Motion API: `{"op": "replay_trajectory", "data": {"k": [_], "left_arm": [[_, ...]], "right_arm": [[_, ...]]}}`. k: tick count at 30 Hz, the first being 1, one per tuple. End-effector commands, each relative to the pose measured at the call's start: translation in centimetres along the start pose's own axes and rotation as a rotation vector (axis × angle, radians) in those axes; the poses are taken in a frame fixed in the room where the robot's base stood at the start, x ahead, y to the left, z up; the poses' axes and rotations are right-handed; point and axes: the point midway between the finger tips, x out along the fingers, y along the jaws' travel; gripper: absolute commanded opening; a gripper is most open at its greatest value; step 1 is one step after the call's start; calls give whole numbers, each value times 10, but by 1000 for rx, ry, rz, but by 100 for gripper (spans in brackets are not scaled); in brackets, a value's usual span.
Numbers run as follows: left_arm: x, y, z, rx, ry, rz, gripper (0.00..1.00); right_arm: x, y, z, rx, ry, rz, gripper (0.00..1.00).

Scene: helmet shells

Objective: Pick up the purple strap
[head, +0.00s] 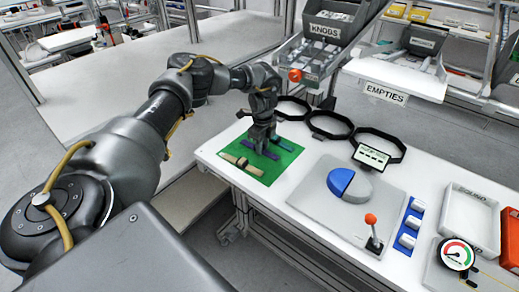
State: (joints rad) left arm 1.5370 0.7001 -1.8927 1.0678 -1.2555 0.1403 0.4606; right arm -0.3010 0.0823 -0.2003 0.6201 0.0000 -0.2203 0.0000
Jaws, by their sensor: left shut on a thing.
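The purple strap (248,148) lies along the green mat (233,178) at the left end of the white table. My left gripper (262,147) points down over the mat and is shut on the purple strap. Its fingers hide part of the strap, and I cannot tell whether the strap is clear of the mat. A tan strap (241,164) lies nearer on the same mat. My right gripper is not in view.
Black rings (330,124) stand behind the mat. Right of it, a grey plate (318,200) carries a blue and grey helmet shell (348,184) and a red-knobbed lever (371,219).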

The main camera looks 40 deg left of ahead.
Motion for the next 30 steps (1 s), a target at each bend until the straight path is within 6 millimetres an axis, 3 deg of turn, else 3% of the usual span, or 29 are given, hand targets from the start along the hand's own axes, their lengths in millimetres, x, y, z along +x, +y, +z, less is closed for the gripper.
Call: {"op": "replay_trajectory", "data": {"k": [11, 18, 22, 27, 30], "left_arm": [[-4, -1, 0, 0, 1, -2, 6], [-30, -1, 0, 0, 1, -5, 6], [-54, 18, -5, 5, 2, -5, 6], [-98, 49, -14, 7, -1, -6, 6], [-102, 70, -20, 6, 0, -2, 6]], "right_arm": [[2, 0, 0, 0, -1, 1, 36], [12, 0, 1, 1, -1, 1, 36], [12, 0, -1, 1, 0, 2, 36], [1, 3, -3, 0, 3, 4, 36], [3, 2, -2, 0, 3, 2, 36]]}}
